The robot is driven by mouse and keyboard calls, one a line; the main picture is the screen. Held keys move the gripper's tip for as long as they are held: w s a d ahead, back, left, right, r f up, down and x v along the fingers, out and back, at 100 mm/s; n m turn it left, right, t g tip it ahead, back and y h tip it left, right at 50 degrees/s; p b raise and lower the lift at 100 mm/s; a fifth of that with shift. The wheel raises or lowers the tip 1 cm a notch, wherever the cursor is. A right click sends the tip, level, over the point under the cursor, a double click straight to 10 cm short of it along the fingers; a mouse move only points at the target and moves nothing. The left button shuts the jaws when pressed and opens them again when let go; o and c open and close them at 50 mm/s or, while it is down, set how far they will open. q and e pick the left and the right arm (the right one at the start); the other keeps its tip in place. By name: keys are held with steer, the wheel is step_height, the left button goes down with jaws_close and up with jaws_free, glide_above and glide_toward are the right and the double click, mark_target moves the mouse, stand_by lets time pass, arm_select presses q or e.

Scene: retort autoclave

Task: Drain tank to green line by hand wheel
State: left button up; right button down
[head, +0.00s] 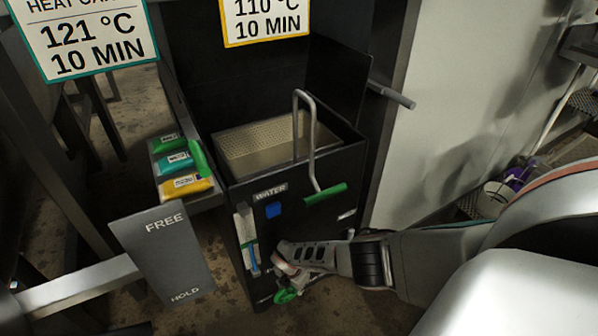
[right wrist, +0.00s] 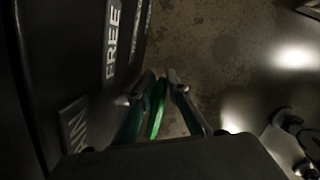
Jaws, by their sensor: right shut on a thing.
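The dark tank (head: 290,215) stands in the middle of the head view, with a "WATER" label on its front. A sight gauge (head: 247,240) with a blue column is on the left of that front; I cannot make out a green line on it. The green hand wheel (head: 288,295) is low on the front. My right gripper (head: 285,270) is at the wheel, and in the right wrist view its fingers are shut on the green wheel (right wrist: 157,108). The fingers hide part of the wheel. My left gripper is not in view.
A bent metal pipe (head: 309,130) with a green handle (head: 325,194) rises over the tank above my right arm. A grey "FREE/HOLD" panel (head: 165,250) stands to the left. Green, teal and yellow packs (head: 180,165) lie on a ledge beside the tank.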

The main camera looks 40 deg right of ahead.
steer(key=shift+s+h, duration=0.25)
steer(key=shift+h, duration=0.35)
steer(key=c, duration=2)
jaws_free()
steer(key=shift+r, duration=0.1)
steer(key=shift+a, duration=0.1)
steer(key=shift+w+r, duration=0.1)
steer(key=shift+w, duration=0.05)
steer(key=shift+w+r, duration=0.1)
steer(key=shift+w+a+r, duration=0.1)
steer(key=shift+w+r, duration=0.15)
steer(key=shift+r, duration=0.35)
steer(key=shift+s+a+r, duration=0.2)
steer(key=shift+s+r, duration=0.15)
steer(key=shift+r, duration=0.35)
steer(key=shift+v, duration=4.5)
